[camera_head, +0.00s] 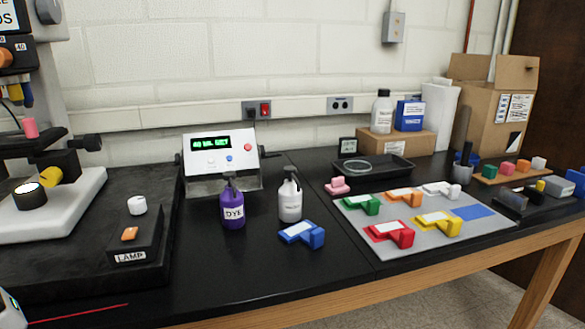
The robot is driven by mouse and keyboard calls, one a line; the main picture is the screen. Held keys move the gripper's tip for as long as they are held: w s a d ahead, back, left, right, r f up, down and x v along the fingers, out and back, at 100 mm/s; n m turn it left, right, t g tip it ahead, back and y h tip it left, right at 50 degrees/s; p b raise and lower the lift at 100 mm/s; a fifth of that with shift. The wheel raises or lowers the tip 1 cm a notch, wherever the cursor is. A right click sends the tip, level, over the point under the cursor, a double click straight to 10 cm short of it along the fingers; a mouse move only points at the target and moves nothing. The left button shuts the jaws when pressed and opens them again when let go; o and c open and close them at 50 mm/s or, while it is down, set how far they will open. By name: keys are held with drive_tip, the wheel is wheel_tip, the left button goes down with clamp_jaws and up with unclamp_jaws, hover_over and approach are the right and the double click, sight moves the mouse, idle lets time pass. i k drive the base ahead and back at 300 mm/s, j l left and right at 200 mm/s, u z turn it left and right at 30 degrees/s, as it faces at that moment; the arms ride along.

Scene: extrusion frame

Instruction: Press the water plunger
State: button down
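A white pump bottle (290,203) stands upright on the black bench top, with a dark plunger (291,175) and spout on top. Its label is too small to read; it is likely the water bottle. A purple pump bottle (233,208) marked DYE stands just to its left, apart from it, with its own dark pump top. Nothing touches either plunger. My gripper is not in view; only a white rounded piece shows at the bottom left corner, and I cannot tell what it is.
A blue block piece (303,234) lies right in front of the white bottle. A control box (220,160) stands behind the bottles. A grey mat (372,244) with several coloured pieces is at right, a LAMP box (133,246) at left. The front bench strip is mostly clear.

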sight(290, 171)
drive_tip(key=i+l, duration=0.15)
drive_tip(key=l, duration=0.2)
drive_tip(key=i+l, duration=0.1)
drive_tip(key=l, duration=0.25)
drive_tip(key=i+l, duration=0.15)
drive_tip(key=l, duration=0.25)
drive_tip(key=i+l, duration=0.1)
drive_tip(key=l, duration=0.25)
drive_tip(key=i+l, duration=0.15)
drive_tip(key=l, duration=0.2)
drive_tip(key=u, duration=1.75)
drive_tip(key=i+l, duration=0.15)
drive_tip(key=l, duration=0.15)
drive_tip(key=i+l, duration=0.15)
drive_tip(key=l, duration=0.15)
